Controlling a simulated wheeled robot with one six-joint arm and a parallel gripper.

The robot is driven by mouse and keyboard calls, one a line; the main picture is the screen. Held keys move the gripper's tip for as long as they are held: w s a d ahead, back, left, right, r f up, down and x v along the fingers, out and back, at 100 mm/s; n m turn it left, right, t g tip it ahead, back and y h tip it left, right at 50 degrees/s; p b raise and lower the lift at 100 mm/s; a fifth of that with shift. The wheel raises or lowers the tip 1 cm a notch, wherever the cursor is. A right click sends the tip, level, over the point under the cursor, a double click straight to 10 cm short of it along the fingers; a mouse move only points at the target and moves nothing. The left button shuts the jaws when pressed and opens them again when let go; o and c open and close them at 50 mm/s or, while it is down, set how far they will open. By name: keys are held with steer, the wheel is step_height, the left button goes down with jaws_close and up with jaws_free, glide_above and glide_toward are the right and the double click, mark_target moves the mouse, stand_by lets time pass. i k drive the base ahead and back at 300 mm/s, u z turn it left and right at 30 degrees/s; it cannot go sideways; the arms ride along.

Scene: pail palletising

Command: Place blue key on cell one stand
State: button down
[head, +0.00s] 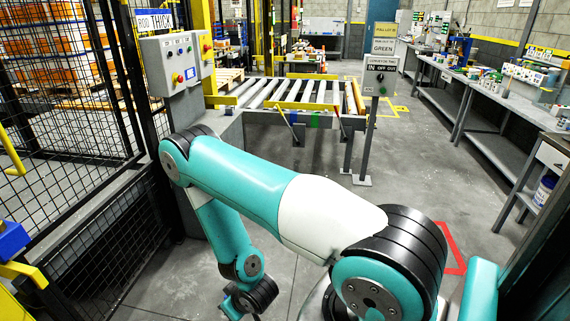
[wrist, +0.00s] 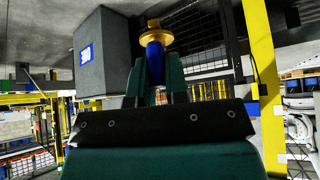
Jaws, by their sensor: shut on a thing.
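In the wrist view, my gripper (wrist: 156,76) is shut on the blue key (wrist: 155,62). The key is a blue piece with a brass-coloured round part at its far end, standing out beyond the dark green fingers. Its lower part is hidden between the fingers. In the head view my arm bends down at lower left, and the gripper and key are out of sight. A grey control box (head: 165,60) with buttons and a blue label is at upper left, below a "THICK" sign. I cannot tell whether it is the cell one stand.
In the wrist view, a grey box with a blue label (wrist: 103,55) is left of the key, apart from it. The head view shows a roller conveyor (head: 290,93), a sign post (head: 372,125), mesh fencing (head: 62,70) and a right-hand workbench (head: 520,103). The middle floor is clear.

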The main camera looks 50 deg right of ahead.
mark_target(216, 122)
steer(key=z, duration=1.75)
steer(key=i, duration=2.45)
steer(key=u, duration=1.25)
steer(key=i, duration=0.8)
steer(key=u, duration=0.65)
